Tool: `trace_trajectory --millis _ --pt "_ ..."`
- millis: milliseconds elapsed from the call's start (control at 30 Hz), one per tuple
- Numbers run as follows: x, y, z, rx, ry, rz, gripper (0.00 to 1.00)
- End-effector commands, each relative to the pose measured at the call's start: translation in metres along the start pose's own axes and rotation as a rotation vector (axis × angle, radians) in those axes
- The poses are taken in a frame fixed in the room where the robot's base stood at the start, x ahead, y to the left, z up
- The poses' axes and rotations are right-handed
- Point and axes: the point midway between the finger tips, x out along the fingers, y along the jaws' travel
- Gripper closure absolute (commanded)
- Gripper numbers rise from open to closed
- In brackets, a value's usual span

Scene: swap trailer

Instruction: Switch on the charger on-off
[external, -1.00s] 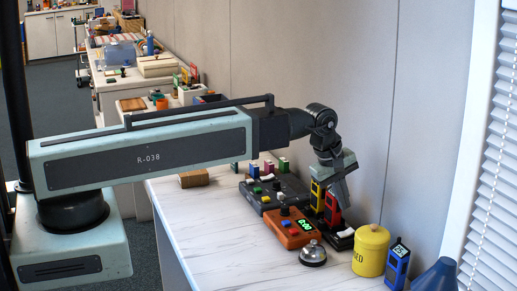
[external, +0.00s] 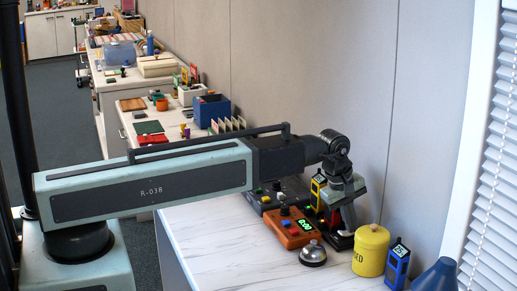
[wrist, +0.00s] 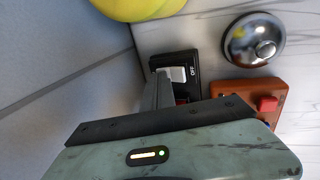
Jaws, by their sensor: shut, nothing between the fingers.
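The charger is a black base (external: 338,243) on the counter by the wall, with a yellow handheld unit (external: 317,188) and a red unit standing behind my gripper, the red one mostly hidden. In the wrist view the charger's end (wrist: 186,93) shows a white switch (wrist: 177,74) with the word OFF beside it. My gripper (external: 347,228) is shut and empty, pointing down over the charger. In the wrist view its fingertips (wrist: 160,76) are right beside the switch; I cannot tell if they touch it. The gripper body hides the rest of the charger.
An orange device (external: 291,229) with a green display and a silver bell (external: 313,255) stand left of the charger. A yellow canister (external: 370,250) and a blue handheld unit (external: 397,267) stand to the right. The front of the white counter (external: 225,235) is clear.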

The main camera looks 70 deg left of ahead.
Motion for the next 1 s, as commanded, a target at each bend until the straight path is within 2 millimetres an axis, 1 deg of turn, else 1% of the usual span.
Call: trace_trajectory --millis 167,500,800,933,1000 --pt "0.000 -0.002 0.000 0.000 0.000 0.000 1.00" --pt "-0.007 -0.015 0.000 0.000 0.000 0.000 1.00" --pt "-0.007 -0.015 0.000 0.000 0.000 0.000 1.00" --pt "-0.013 -0.015 0.000 0.000 0.000 0.000 1.00" --pt "-0.021 -0.015 0.000 0.000 0.000 0.000 1.00"
